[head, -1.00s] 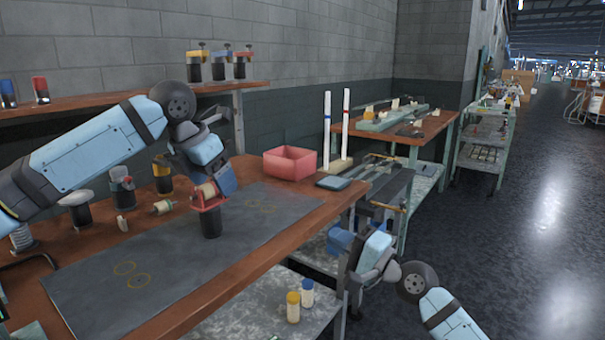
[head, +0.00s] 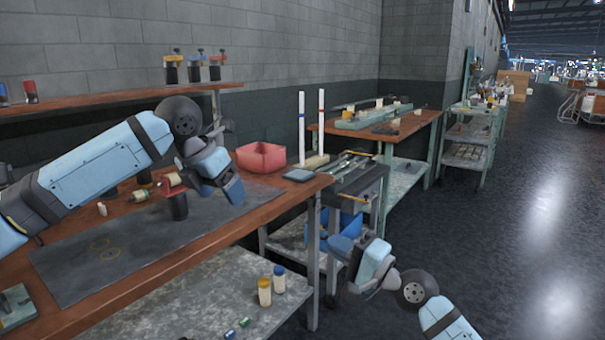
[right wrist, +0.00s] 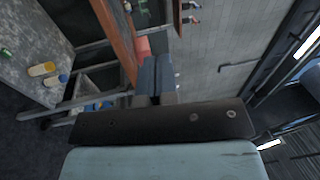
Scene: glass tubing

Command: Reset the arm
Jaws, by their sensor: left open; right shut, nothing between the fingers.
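My left arm reaches in from the left in the head view. My left gripper (head: 234,190) is open and empty above the dark mat (head: 80,275) on the brown workbench (head: 305,187). My right gripper (head: 341,246) is shut and empty, low beside the bench end, in front of a cart. Its blue fingers also show in the right wrist view (right wrist: 154,76).
A red bin (head: 262,158) and two tall white rods (head: 321,125) stand toward the bench's far end. A tool cart (head: 372,178) is beyond the bench. The floor at right is clear.

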